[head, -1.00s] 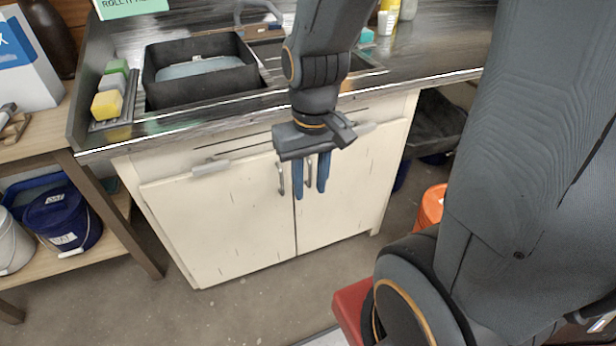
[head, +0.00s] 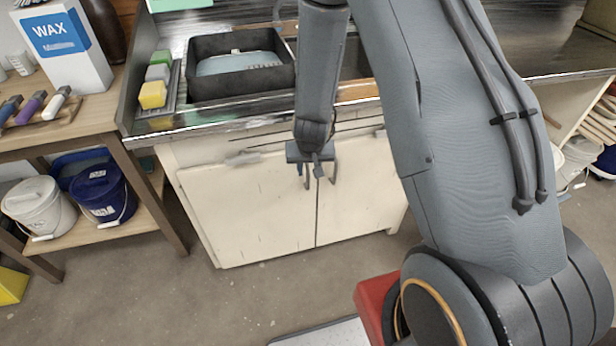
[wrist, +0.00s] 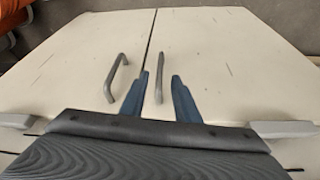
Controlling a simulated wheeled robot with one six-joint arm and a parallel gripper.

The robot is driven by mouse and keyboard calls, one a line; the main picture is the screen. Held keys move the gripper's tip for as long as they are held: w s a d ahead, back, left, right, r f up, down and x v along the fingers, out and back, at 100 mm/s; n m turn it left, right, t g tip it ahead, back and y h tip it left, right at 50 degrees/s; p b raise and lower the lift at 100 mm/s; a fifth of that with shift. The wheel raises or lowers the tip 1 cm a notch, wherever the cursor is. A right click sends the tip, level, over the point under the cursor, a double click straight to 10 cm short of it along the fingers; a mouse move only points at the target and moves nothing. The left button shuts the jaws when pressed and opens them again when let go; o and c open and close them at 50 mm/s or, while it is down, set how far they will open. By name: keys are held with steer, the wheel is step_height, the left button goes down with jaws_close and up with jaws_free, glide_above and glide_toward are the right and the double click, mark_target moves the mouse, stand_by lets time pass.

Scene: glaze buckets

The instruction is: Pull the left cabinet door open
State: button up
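The cream left cabinet door (head: 245,210) is closed, with a thin dark seam between it and the right door (head: 355,195). In the wrist view the picture is turned over, so the left door (wrist: 225,60) is on the right. Its grey bar handle (wrist: 159,75) stands between the two blue fingers of my gripper (wrist: 160,80). The fingers are apart, with gaps beside the handle; how deep it sits is unclear. The right door's handle (wrist: 117,78) is outside the fingers. In the head view my gripper (head: 309,170) is at the handles, partly hiding the left one.
The steel counter (head: 220,128) overhangs the doors and bears a black basin (head: 240,92). A wooden shelf (head: 130,228) with buckets stands to the left. The floor (head: 200,300) in front of the left door is clear. A drawer pull (head: 243,158) juts out above the door.

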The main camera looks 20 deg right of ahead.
mark_target(308, 176)
steer(key=shift+p+x, duration=0.35)
steer(key=shift+x, duration=3.5)
jaws_close()
